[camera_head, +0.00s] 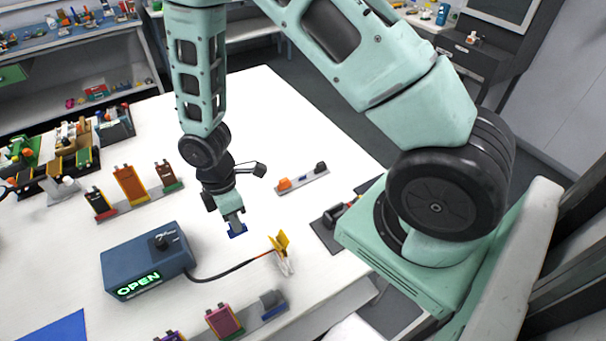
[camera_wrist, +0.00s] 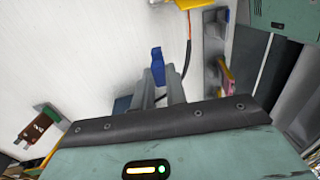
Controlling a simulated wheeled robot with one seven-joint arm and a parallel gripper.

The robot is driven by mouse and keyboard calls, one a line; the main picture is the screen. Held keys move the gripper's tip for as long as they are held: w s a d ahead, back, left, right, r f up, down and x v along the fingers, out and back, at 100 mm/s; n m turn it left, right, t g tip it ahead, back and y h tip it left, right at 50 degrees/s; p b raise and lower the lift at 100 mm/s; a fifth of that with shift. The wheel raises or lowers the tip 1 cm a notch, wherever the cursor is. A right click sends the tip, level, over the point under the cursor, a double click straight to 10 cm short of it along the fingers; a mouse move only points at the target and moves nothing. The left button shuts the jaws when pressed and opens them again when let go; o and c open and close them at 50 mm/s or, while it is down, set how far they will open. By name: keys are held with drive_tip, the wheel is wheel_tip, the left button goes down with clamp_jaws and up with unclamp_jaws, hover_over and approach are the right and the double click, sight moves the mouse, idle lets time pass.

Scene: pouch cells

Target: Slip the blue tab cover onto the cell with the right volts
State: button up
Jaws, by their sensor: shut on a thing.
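My gripper (camera_head: 235,221) is shut on a blue tab cover (camera_head: 238,230) and holds it above the white table. In the wrist view the cover (camera_wrist: 157,65) sticks out past the fingertips. Left of it, a rack holds a dark red cell (camera_head: 98,202), an orange cell (camera_head: 131,184) and a brown-orange cell (camera_head: 165,174), all upright. A front rack holds a magenta cell (camera_head: 223,320) and a purple cell (camera_head: 171,337), partly cut off. A blue meter (camera_head: 148,262) reads "OPEN". Its cable runs to a yellow clip (camera_head: 280,243). No cell voltage is readable.
A pale strip (camera_head: 312,182) with an orange cover (camera_head: 285,184) and a black cover (camera_head: 320,168) lies beyond my gripper. A dark tray (camera_head: 328,232) is near the right table edge. A blue mat (camera_head: 55,328) lies front left. The table's back middle is clear.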

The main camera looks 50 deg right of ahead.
drive_tip(key=s+a+r, duration=0.1)
drive_tip(key=s+a, duration=0.2)
drive_tip(key=a, duration=0.9)
drive_tip(key=s+a+r+g, duration=0.1)
drive_tip(key=s+a, duration=0.1)
drive_tip(key=a, duration=1)
drive_tip(key=shift+s+r, duration=0.15)
drive_tip(key=shift+s, duration=0.25)
drive_tip(key=shift+b+x, duration=0.95)
drive_tip(key=shift+x, duration=0.15)
drive_tip(key=shift+b+x, duration=0.65)
drive_tip(key=shift+x, duration=0.2)
drive_tip(key=o, duration=0.7)
drive_tip(key=shift+o, duration=0.7)
